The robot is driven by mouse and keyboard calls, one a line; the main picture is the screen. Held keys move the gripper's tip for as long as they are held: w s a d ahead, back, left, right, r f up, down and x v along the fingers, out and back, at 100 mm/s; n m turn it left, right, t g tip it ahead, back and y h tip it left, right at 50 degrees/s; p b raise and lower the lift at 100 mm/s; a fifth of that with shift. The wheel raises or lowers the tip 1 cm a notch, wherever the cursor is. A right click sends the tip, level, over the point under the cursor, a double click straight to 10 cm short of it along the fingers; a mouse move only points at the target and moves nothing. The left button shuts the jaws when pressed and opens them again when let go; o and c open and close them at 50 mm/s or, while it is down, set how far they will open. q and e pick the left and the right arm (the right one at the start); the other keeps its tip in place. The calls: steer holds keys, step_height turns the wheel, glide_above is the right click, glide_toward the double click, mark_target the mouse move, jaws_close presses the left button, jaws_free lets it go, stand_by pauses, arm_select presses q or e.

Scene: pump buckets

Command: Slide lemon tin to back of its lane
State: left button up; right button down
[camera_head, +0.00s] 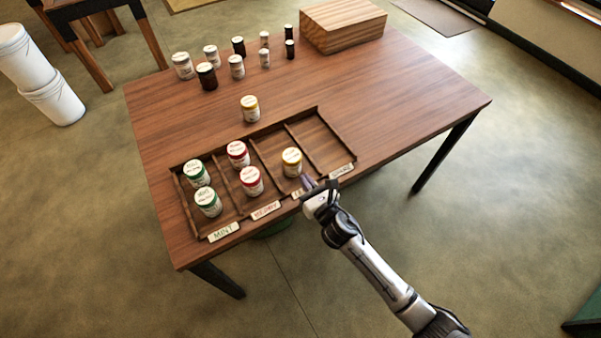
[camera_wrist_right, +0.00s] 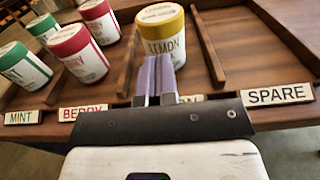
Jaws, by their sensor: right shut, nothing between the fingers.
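The lemon tin (camera_head: 292,162), white with a yellow lid, stands upright in the third lane of the wooden tray (camera_head: 346,150), with bare lane floor behind it. In the right wrist view the lemon tin (camera_wrist_right: 164,37) is straight ahead of the fingers. My right gripper (camera_head: 308,181) is shut and empty at the front of that lane, on the near side of the tin. In the wrist view its fingertips (camera_wrist_right: 156,66) overlap the tin's lower front; I cannot tell whether they touch it. The lane's label is mostly hidden by the gripper. My left gripper is not in view.
Two green-lidded tins (camera_head: 208,202) fill the mint lane and two red-lidded tins (camera_head: 252,181) the berry lane. The spare lane (camera_head: 315,140) is empty. Another yellow-lidded tin (camera_head: 250,108) stands behind the tray. Several jars and a wooden box (camera_head: 342,25) are at the table's back.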

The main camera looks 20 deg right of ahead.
mark_target(296, 167)
steer(key=shift+w+a, duration=0.15)
steer(key=shift+w, duration=0.65)
steer(key=shift+w+a, duration=0.1)
steer(key=shift+w, duration=0.65)
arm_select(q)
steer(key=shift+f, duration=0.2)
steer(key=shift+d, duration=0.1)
